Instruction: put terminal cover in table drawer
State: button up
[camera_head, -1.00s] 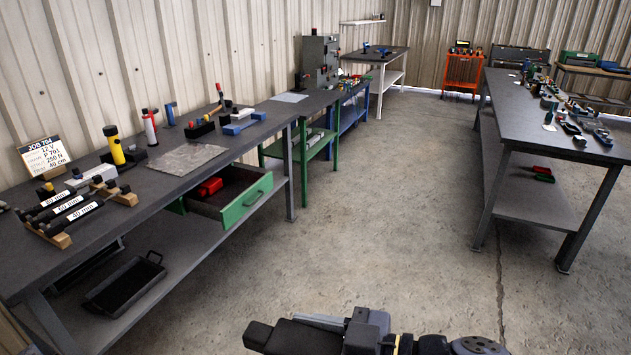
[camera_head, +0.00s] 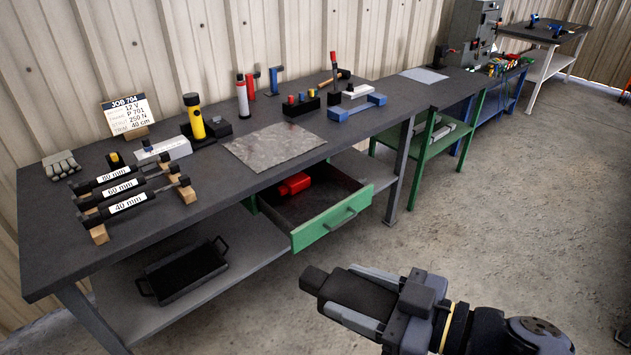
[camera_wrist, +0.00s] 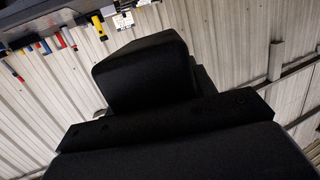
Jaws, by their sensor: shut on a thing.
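My gripper (camera_head: 338,294) is shut on a black block-like part, which I take for the terminal cover (camera_head: 352,297). The part sticks out past the fingertips toward the bench. In the wrist view the black terminal cover (camera_wrist: 145,70) fills the middle and hides much behind it. The table drawer (camera_head: 332,222) has a green front with a handle and stands pulled open under the bench top. A red object (camera_head: 294,184) lies inside it toward the back left. My gripper is in front of the drawer in the picture, apart from it.
The dark bench (camera_head: 60,230) carries a metal sheet (camera_head: 275,146), a yellow flashlight (camera_head: 194,118), labelled bars (camera_head: 125,203), a job card (camera_head: 128,115) and tools. A black tray (camera_head: 185,275) sits on the lower shelf. The floor right of the drawer is clear.

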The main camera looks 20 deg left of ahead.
aim_at(317, 212)
jog(key=i+u, duration=0.15)
jog(key=i, duration=0.35)
jog(key=i+l+u, duration=0.1)
jog(key=i, duration=0.4)
jog(key=i+l+u, duration=0.15)
jog(key=i, duration=0.35)
jog(key=j, duration=0.3)
jog(key=i+j+u, duration=0.1)
jog(key=j, duration=0.25)
